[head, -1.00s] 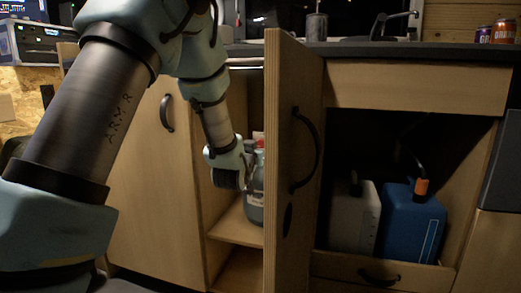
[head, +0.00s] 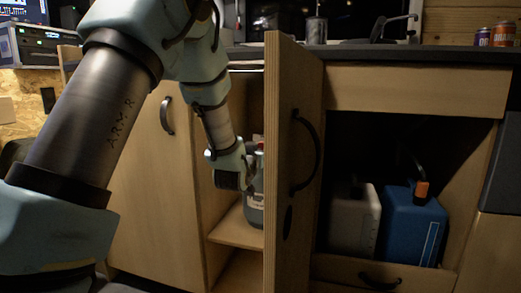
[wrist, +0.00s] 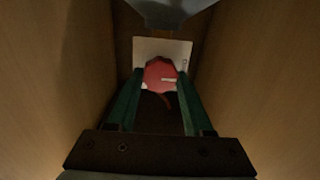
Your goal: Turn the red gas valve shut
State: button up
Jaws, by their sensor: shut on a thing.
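In the head view, my gripper (head: 243,170) reaches into the open narrow cabinet, beside a grey bottle-like container (head: 256,205). In the head view the open door and my gripper hide most of the valve, and I cannot make out its turn angle there.
The open cabinet door (head: 290,160) stands close to the right of my gripper. A shelf (head: 237,228) lies below it. Cabinet walls (wrist: 50,80) are close on both sides. A blue canister (head: 412,225) and a pale canister (head: 352,220) stand in the right compartment.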

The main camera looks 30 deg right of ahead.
grip_shut()
jog(key=shift+m, duration=0.3)
jog(key=m, duration=0.3)
jog(key=shift+m, duration=0.3)
jog(key=m, duration=0.4)
jog(key=shift+s+d+m, duration=0.1)
jog(key=shift+m, duration=0.2)
jog(key=shift+f+m+p, duration=0.2)
jog(key=shift+m+p, duration=0.65)
jog(key=shift+m, duration=3.65)
